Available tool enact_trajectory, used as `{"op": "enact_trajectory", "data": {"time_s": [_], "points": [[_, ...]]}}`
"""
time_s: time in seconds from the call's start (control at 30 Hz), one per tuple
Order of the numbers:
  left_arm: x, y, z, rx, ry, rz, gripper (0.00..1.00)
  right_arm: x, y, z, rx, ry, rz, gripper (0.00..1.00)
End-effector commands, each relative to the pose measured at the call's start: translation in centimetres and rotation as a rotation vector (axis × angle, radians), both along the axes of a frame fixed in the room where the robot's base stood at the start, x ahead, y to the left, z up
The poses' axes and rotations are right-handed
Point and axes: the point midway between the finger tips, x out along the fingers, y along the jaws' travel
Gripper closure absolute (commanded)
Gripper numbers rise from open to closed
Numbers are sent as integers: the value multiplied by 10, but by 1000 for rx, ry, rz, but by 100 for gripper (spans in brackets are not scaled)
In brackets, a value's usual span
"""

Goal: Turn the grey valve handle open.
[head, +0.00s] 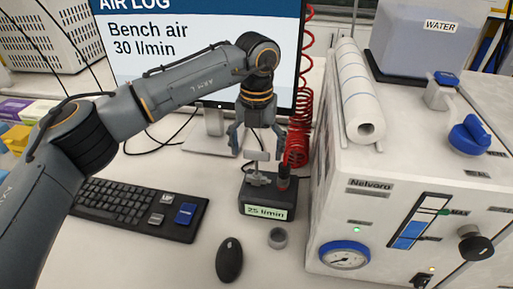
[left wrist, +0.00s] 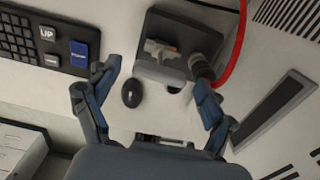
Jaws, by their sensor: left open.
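The grey valve handle (head: 257,156) is a small light-grey bar on top of a valve on a dark block (head: 254,200) that carries a "25 l/min" display. My left gripper (head: 257,146) points down above the block, open, with its fingers on either side of the handle and apart from it as far as I can tell. In the left wrist view the handle (left wrist: 163,50) lies ahead of the open left gripper (left wrist: 157,75), between the finger lines. My right gripper is not in view.
A black fitting (head: 283,178) and a red coiled hose (head: 299,135) stand close right of the handle. A monitor (head: 205,50) is behind, a keyboard (head: 130,208) left, a mouse (head: 229,260) in front. The white reactor unit (head: 335,190) stands at the right.

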Motion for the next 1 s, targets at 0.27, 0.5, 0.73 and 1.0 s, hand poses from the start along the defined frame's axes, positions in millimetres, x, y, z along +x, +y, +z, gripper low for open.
{"op": "enact_trajectory", "data": {"time_s": [0.27,0.5,0.73,1.0], "points": [[1,0,30,-1,-4,0,17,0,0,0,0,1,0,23],[1,-1,82,-1,-4,0,17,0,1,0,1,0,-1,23],[0,0,113,0,0,1,17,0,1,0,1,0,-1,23],[0,0,120,0,1,0,17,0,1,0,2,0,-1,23]]}}
